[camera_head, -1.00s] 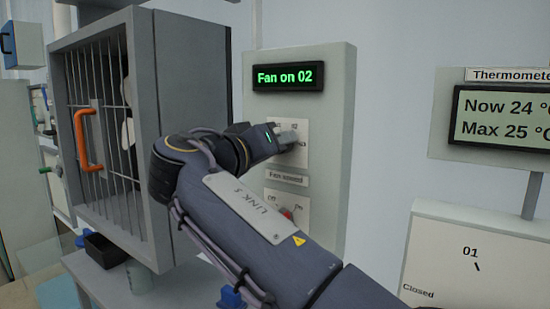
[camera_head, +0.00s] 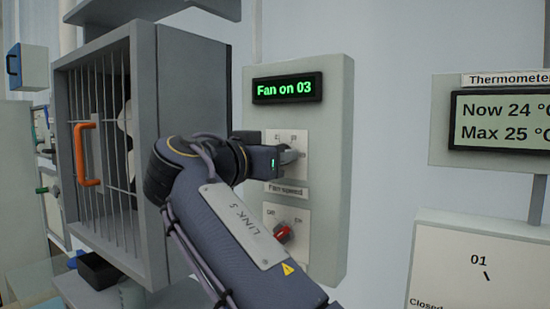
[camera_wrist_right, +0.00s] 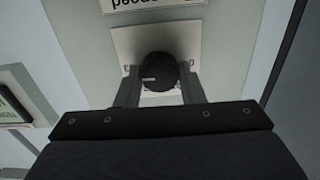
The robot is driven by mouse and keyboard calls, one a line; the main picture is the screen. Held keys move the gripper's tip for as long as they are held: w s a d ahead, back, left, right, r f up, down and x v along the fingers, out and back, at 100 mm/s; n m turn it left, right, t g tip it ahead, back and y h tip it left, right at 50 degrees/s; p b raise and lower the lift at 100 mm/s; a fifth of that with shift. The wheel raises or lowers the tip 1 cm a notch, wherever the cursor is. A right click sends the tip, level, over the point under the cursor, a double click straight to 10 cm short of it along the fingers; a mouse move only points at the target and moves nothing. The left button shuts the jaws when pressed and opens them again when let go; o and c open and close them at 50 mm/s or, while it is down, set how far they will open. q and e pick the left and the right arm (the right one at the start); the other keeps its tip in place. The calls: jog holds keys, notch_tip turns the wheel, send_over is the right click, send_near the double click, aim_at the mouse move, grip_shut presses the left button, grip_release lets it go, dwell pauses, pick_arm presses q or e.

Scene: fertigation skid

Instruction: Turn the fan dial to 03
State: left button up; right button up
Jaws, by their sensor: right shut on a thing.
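The fan dial (camera_wrist_right: 158,72) is a dark round knob on a pale plate, seen in the right wrist view between the two fingers of my right gripper (camera_wrist_right: 158,90). In the head view my right gripper (camera_head: 288,156) is at the dial plate (camera_head: 299,143) and hides most of the dial. It is shut on the dial. The green display (camera_head: 287,88) above reads "Fan on 03". The "Fan speed" label (camera_head: 286,189) sits below the dial. My left gripper is not in view.
A red switch (camera_head: 283,232) with an "On" mark sits lower on the same panel (camera_head: 335,170). A barred cage (camera_head: 150,150) with an orange handle (camera_head: 88,155) stands close on the left. A thermometer display (camera_head: 505,118) and a plate marked 01 (camera_head: 470,270) are at right.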

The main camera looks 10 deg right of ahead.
dwell(0.3)
jog(key=o, duration=1)
jog(key=shift+a, duration=0.1)
jog(key=v, duration=0.7)
jog(key=shift+s+a, duration=0.25)
jog(key=shift+s, duration=0.05)
